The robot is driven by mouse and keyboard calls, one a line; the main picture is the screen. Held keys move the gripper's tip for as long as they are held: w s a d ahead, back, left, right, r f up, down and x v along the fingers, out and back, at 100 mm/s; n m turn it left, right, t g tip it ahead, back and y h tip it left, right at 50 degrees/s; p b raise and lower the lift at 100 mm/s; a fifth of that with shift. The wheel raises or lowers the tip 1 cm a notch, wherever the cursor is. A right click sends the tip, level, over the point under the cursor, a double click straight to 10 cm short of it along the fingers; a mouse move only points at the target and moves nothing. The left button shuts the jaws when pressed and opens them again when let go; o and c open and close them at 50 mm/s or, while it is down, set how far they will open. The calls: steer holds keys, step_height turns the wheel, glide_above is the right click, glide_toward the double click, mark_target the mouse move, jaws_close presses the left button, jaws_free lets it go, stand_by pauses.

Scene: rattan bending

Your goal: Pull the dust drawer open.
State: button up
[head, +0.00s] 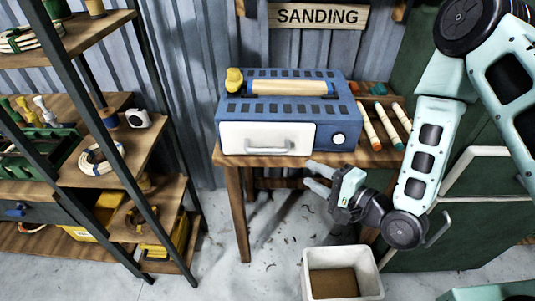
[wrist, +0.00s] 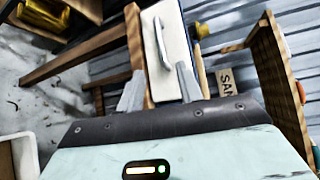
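The blue sander (head: 290,85) stands on a wooden bench. Its white dust drawer (head: 240,135) fills the left part of the front and looks closed. A grey bar handle (head: 268,148) runs across the drawer front. My gripper (head: 313,175) is below and to the right of the handle, in front of the bench edge, and apart from it. In the wrist view my gripper (wrist: 157,82) has its two fingers spread with nothing between them. The drawer front (wrist: 172,75) and its handle (wrist: 161,42) show beyond the fingertips.
Sanding rolls (head: 385,125) lie on the bench right of the sander. A white bin (head: 342,270) stands on the floor below my gripper. A loaded shelf rack (head: 105,130) is at the left, and green cabinets (head: 460,215) are at the right.

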mark_target(271, 152)
steer(key=b+x, duration=1.1)
steer(key=x, duration=0.5)
steer(key=shift+b, duration=0.3)
steer(key=shift+f, duration=0.1)
jaws_close()
